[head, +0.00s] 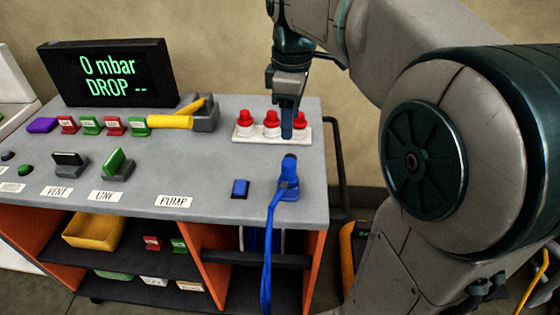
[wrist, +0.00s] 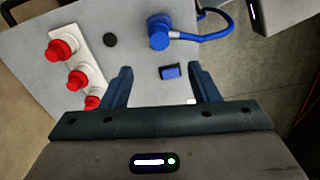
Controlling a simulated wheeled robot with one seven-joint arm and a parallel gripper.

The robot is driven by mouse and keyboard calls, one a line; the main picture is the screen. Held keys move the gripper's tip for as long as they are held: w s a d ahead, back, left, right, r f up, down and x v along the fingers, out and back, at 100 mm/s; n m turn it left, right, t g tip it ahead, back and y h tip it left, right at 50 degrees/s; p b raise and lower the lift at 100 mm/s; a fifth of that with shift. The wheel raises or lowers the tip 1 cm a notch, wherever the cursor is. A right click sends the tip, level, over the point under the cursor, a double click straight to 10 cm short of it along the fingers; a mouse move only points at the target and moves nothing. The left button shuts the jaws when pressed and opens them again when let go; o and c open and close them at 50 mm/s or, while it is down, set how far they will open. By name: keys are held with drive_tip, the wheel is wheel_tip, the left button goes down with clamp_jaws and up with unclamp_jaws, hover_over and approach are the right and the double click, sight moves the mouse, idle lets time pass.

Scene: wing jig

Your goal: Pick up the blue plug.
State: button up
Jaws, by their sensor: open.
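The blue plug (head: 289,172) stands on the right part of the grey bench top, with a blue cable running from its base over the front edge. It also shows in the wrist view (wrist: 159,38), at the top, beyond my open fingers. My gripper (head: 287,132) points down above the bench, in front of the red buttons and behind the plug in the head view. In the wrist view my gripper (wrist: 160,72) is open with nothing held. A small blue block (wrist: 170,72) shows between its fingertips, apart from the plug.
Red buttons (head: 246,123) on a white strip stand at the back right. A yellow-handled lever (head: 170,122), a black display (head: 112,74) and several small coloured blocks stand to the left. The bench between lever and plug is mostly clear.

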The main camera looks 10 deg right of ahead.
sight(289, 162)
drive_tip(key=shift+n, duration=0.3)
drive_tip(key=f, duration=0.8)
drive_tip(key=shift+w+f+b, duration=0.1)
drive_tip(key=shift+w+b, duration=0.15)
drive_tip(key=shift+b, duration=0.1)
drive_tip(key=f, duration=0.5)
drive_tip(key=shift+s+f, duration=0.1)
drive_tip(key=shift+s, duration=0.1)
drive_tip(key=c, duration=1)
